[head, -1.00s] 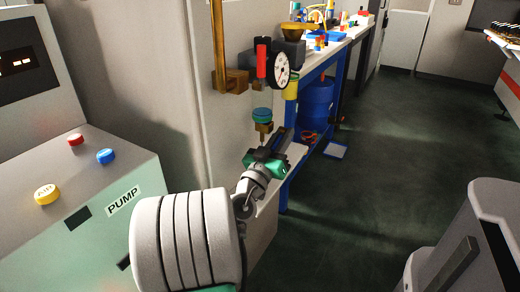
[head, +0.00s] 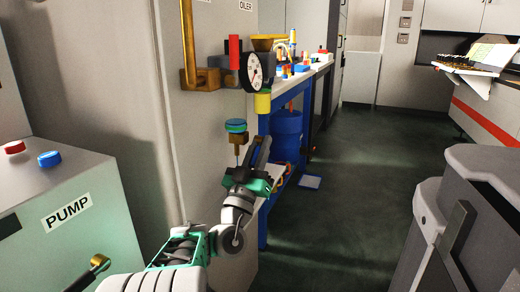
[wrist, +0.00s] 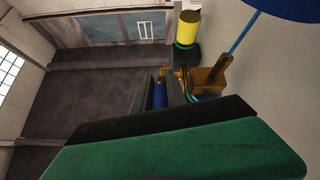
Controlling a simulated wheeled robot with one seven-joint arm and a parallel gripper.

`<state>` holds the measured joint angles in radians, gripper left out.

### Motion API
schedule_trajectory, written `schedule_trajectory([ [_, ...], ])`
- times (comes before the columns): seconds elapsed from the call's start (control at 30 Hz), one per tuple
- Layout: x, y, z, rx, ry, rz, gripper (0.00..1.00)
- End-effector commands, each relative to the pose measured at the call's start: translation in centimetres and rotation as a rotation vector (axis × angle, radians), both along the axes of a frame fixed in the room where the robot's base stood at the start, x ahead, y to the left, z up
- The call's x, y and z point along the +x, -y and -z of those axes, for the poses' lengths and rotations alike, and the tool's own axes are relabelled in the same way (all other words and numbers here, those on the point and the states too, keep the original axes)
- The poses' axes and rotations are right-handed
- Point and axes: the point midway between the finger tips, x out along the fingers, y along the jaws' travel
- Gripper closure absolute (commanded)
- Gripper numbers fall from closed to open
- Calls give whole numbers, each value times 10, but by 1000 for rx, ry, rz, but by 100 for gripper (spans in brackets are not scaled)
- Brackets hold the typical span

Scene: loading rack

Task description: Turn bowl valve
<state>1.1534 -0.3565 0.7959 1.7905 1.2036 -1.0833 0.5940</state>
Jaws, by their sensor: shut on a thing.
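The oiler assembly on the grey cabinet has a round white gauge (head: 254,70), a yellow bowl (head: 262,103) under it, and a brass fitting (head: 237,139) with a blue-green knob (head: 236,126) lower down. My gripper (head: 262,148) reaches up just right of the brass fitting, below the yellow bowl. In the wrist view its dark fingers (wrist: 170,92) are close together, beside the brass fitting (wrist: 208,78), with the yellow bowl (wrist: 187,28) above. The jaws are shut on a small part, taken as the bowl valve; the fingers largely hide it.
A pump panel (head: 70,208) stands at the left. A blue-framed workbench (head: 290,90) with a blue barrel (head: 287,134) is beyond my gripper. A grey bin-like unit (head: 480,190) is at the right. The dark floor between is open.

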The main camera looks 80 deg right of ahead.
Motion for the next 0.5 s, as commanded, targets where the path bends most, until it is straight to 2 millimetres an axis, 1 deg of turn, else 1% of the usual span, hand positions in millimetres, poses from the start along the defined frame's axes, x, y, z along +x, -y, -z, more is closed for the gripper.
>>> schedule_trajectory([
  [0.07,0,0,-2,-2,1,0,100],
  [0.1,0,0,-2,-2,2,-1,82],
  [0.3,1,0,-1,-1,1,-1,66],
  [0.37,1,0,-1,-1,1,-1,61],
  [0.5,1,0,-1,-1,1,-1,61],
])
